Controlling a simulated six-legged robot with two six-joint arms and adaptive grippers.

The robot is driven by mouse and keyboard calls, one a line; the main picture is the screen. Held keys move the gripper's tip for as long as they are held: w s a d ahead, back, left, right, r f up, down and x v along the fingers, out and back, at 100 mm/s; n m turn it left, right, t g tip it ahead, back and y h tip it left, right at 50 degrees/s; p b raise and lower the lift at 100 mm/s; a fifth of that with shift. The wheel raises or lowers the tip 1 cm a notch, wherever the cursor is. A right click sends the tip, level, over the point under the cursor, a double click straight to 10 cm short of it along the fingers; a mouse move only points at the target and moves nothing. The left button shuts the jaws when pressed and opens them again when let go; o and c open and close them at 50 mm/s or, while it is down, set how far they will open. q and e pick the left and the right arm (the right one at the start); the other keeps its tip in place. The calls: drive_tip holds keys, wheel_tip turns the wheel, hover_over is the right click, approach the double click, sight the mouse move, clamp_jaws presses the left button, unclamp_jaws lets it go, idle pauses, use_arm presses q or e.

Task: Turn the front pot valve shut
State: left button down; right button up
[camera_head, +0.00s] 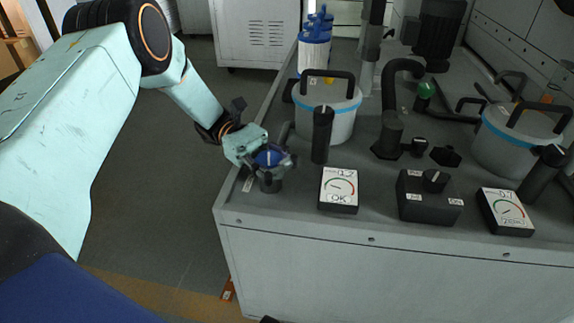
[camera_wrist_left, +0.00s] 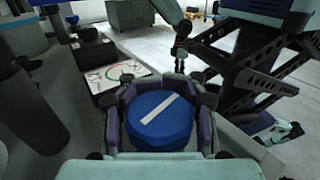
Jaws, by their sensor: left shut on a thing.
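The valve's round blue knob (camera_head: 268,157) sits at the front left corner of the grey bench, on a short dark body. Its white stripe points nearly straight away from me. In the left wrist view the blue knob (camera_wrist_left: 160,121) fills the space between the fingers, with its stripe slanting up to the right. My left gripper (camera_head: 267,160) is shut around the knob's sides. The white lidded pot (camera_head: 340,118) with a black handle stands just behind. My right gripper does not show in the head view.
A gauge (camera_head: 338,188) reading OK lies right of the valve, with a black upright cylinder (camera_head: 322,135) behind it. Further right are a black switch box (camera_head: 430,196), a second gauge (camera_head: 505,212) and a second pot (camera_head: 508,140). Floor left of the bench is clear.

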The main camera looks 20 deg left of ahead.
use_arm(q)
drive_tip(key=shift+s+a+m+g+y, duration=0.15)
drive_tip(key=shift+m+g+y, duration=0.15)
drive_tip(key=shift+m+g, duration=0.25)
drive_tip(key=shift+s+a+m+g+y, duration=0.1)
drive_tip(key=shift+m+g+y, duration=0.25)
drive_tip(key=shift+g, duration=0.4)
drive_tip(key=shift+r, duration=0.1)
drive_tip(key=c, duration=0.9)
unclamp_jaws()
drive_tip(key=shift+c, duration=0.2)
